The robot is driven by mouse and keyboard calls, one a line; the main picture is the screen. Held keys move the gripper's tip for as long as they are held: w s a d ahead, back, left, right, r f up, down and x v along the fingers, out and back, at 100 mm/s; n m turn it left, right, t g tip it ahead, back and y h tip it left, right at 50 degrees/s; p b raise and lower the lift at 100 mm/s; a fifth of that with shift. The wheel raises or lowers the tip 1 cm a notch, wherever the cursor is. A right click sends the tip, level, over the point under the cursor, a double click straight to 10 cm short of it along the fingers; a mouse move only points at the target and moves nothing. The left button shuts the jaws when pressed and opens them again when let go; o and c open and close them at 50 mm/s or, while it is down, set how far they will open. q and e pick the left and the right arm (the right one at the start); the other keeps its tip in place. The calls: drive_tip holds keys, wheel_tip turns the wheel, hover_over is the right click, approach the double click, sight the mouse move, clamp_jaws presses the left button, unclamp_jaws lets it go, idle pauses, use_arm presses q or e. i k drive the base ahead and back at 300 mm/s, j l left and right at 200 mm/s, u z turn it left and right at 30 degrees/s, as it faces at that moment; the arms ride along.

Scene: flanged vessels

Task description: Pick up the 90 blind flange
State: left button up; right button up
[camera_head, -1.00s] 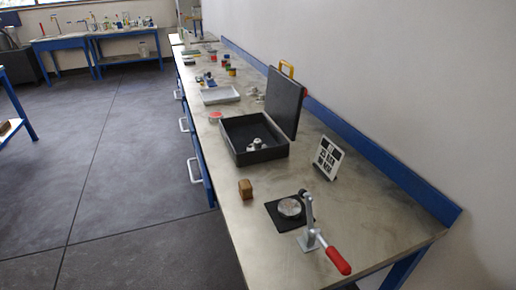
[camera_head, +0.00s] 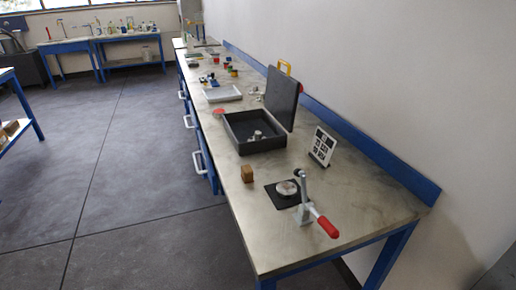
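No flange is marked as the 90 blind flange, and I cannot tell which part it is. A round metal disc (camera_head: 287,188) lies on a black square mat (camera_head: 278,201) near the front of the long workbench. A toggle clamp with a red handle (camera_head: 327,227) stands right beside it. An open black case (camera_head: 239,130) farther back holds small pale metal parts (camera_head: 257,136), too small to tell apart. Neither of my grippers is in view.
A white tray (camera_head: 222,94) and small coloured items lie farther back. The bench's front corner (camera_head: 270,262) is clear, as is the floor (camera_head: 120,170) at left.

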sight(257, 135)
drive_tip(key=k, duration=0.85)
drive_tip(key=z, duration=4)
drive_tip(key=k+j, duration=1.8)
drive_tip(key=k, duration=0.25)
